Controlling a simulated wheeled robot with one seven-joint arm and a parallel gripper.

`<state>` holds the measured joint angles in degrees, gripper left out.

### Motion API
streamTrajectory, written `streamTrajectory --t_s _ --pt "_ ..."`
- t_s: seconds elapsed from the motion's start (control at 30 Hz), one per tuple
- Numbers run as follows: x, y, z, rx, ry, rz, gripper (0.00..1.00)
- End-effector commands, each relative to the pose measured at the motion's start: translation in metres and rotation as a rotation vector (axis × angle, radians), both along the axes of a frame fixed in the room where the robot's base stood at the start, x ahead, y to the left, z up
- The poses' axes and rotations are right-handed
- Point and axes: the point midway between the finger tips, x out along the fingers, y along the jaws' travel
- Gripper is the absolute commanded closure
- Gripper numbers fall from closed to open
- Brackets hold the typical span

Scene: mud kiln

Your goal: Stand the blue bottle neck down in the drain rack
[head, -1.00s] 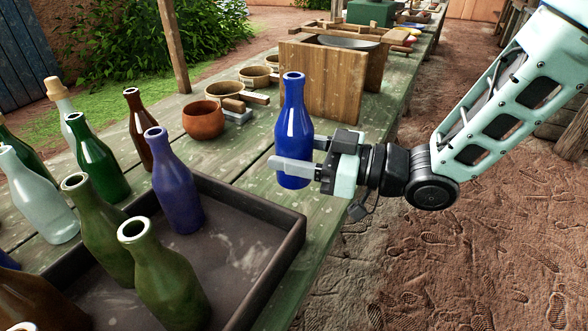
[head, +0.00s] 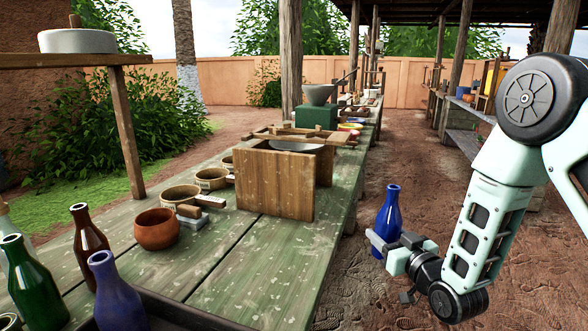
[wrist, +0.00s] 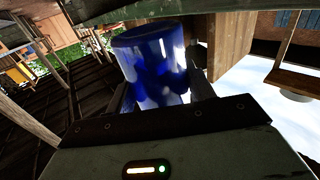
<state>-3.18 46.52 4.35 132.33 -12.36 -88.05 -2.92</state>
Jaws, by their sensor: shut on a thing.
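The glossy blue bottle (head: 388,212) is in my gripper (head: 382,246), upright with its neck up. The fingers are shut around its lower body. In the head view it is held off the table's right side, with dirt ground behind it. In the wrist view the blue bottle (wrist: 155,65) fills the space between the fingers, with its wide end showing and its neck hidden. I cannot make out a drain rack for certain in either view.
The green plank table (head: 265,262) runs away from me. On it stand a wooden box (head: 275,182), a clay pot (head: 157,229), several bowls and a green machine (head: 318,115). A dull blue-violet bottle (head: 115,290), a brown bottle (head: 88,245) and a green bottle (head: 32,285) stand at lower left.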

Motion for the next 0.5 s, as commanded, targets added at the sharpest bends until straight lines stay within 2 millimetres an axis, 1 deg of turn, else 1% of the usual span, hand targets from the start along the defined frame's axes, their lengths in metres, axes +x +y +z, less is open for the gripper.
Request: streamTrajectory --t_s 0.03,0.1,0.3,0.4,0.5 --pt "0.002 -0.019 -0.007 -0.001 0.002 -0.055 0.74" --pt "0.003 -0.041 -0.014 0.001 0.001 -0.122 0.74" --pt "0.002 -0.091 -0.028 0.001 0.000 -0.270 0.74" --pt "0.000 -0.111 -0.034 0.001 0.000 -0.332 0.74" --pt "0.000 -0.108 -0.018 0.001 0.000 -0.325 0.74"
